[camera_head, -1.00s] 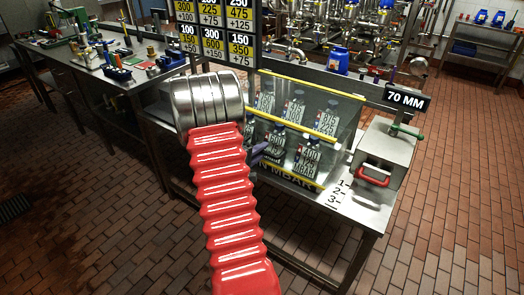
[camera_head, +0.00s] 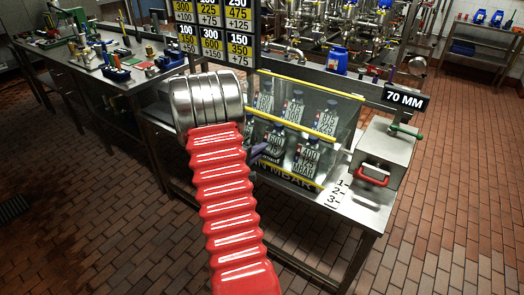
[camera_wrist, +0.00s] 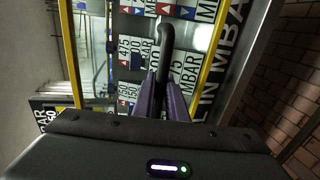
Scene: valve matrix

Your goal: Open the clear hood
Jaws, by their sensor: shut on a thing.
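The clear hood (camera_head: 345,110) stands on the steel bench, with yellow strips along its edges and several labelled bottles behind its clear panel. It looks down over them; whether its lower edge is slightly lifted I cannot tell. My gripper (camera_head: 259,149) is at the hood's front left, partly hidden by my red arm cover. In the wrist view my gripper's purple fingers (camera_wrist: 163,98) are shut on a black hooked handle (camera_wrist: 166,38) in front of the bottles. The handle's attachment to the hood is not clear.
A steel box with a red handle (camera_head: 373,176) and a green lever (camera_head: 406,131) stands right of the hood. A number board (camera_head: 213,32) rises behind my arm. Another bench (camera_head: 125,75) with small parts is at the left. The brick floor in front is clear.

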